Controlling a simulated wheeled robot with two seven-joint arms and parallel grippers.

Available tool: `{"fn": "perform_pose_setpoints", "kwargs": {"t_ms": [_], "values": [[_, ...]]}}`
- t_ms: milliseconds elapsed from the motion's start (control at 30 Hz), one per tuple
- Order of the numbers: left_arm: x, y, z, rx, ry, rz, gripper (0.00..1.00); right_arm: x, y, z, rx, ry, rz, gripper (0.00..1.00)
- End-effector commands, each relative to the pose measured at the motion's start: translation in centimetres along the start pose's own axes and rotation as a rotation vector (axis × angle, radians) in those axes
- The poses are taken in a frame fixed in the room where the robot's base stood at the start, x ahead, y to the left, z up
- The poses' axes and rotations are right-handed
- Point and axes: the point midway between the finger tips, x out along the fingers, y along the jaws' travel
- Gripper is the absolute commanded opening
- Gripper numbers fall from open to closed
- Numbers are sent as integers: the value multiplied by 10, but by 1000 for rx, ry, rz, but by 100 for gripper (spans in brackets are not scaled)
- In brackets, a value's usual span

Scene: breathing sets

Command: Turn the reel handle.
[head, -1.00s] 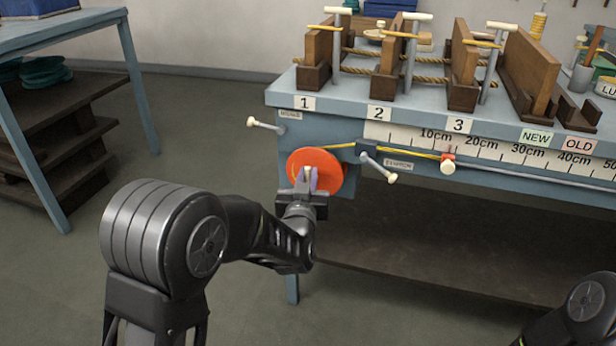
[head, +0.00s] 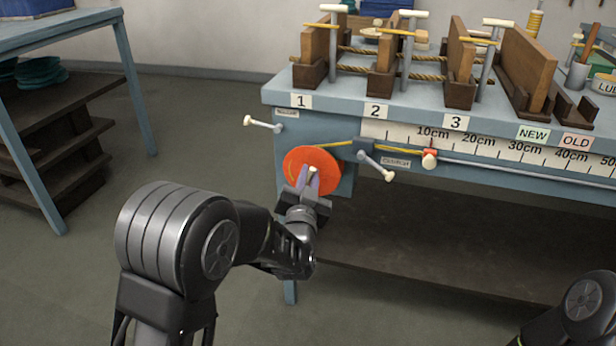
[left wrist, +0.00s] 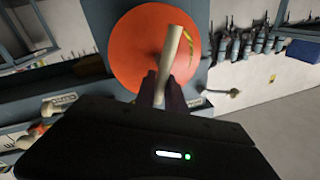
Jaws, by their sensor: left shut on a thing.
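The orange reel (head: 312,163) is mounted on the front of the blue workbench, near its left end. A yellow cord runs from it to the right. The pale reel handle (head: 313,170) sticks out from the reel toward me. My left gripper (head: 308,182) is shut on the handle in front of the reel. The left wrist view shows the orange reel (left wrist: 145,45) large, with the pale handle (left wrist: 170,55) between the dark fingers (left wrist: 162,92). Of my right arm only a part shows at the lower right; its gripper is out of view.
A scale strip (head: 480,143) with a red slider (head: 430,153) lies right of the reel. White-tipped levers (head: 262,124) and (head: 377,167) stick out on both sides. Wooden clamps (head: 380,60) stand on the bench (head: 345,112). Another blue table (head: 85,25) stands at the left.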

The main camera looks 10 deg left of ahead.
Motion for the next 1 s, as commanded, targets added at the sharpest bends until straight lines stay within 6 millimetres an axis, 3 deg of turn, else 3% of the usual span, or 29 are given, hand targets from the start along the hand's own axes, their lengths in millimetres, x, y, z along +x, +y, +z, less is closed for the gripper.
{"fn": "perform_pose_setpoints", "kwargs": {"t_ms": [33,67,300,667,1000], "values": [[0,0,0,-1,-1,0,0,0,0,0,0,0,0,36],[0,0,0,-1,-1,0,17,0,0,0,0,0,0,36],[0,0,0,-2,-1,0,36,0,0,0,0,0,0,36],[-5,0,0,-4,-2,1,36,-1,-1,0,-1,-1,0,36],[-56,0,-1,-3,-3,1,36,-8,-5,2,-4,-6,-3,36]]}}
